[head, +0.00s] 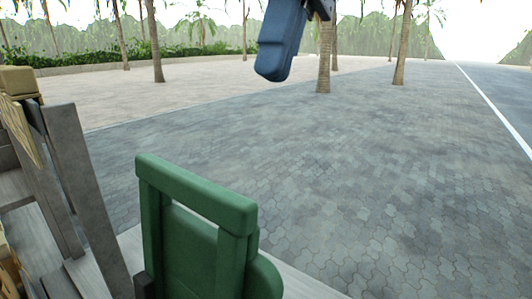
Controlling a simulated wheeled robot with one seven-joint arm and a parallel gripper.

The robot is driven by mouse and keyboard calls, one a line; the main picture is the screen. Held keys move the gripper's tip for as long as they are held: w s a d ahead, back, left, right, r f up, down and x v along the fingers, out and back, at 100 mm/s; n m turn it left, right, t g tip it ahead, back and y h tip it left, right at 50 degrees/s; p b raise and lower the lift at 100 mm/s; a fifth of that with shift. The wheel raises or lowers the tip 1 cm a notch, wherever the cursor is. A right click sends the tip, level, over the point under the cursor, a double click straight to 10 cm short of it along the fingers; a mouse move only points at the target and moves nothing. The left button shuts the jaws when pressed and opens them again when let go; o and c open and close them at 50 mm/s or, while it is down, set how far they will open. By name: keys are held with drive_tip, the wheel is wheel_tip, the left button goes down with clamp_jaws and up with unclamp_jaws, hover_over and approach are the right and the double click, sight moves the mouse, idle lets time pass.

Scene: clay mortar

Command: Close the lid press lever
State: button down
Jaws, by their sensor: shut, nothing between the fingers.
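A green frame-like part (196,192) stands upright at the bottom centre of the head view. It has a thick top bar, two posts and a green panel set behind them, and its lower end is cut off by the picture edge. It may be the lid press lever or its handle; I cannot tell for sure. No lid can be made out. A blue link of my own arm hangs in from the top edge, well apart from the green part. My gripper is not in view.
A weathered grey and wooden structure (84,190) fills the left edge, with a tan block (18,80) on top. Pale planks lie low beside the green part. Open grey paving (370,190) spreads to the right. Palm trunks (324,60) and a hedge stand farther back.

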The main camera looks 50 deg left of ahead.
drive_tip(key=s+d+f+b, duration=0.1)
drive_tip(key=s+d+f, duration=0.1)
drive_tip(key=s+f, duration=0.5)
drive_tip(key=shift+s+d+f, duration=0.2)
drive_tip(key=shift+s+f, duration=0.05)
drive_tip(key=shift+s, duration=0.1)
drive_tip(key=shift+s, duration=0.1)
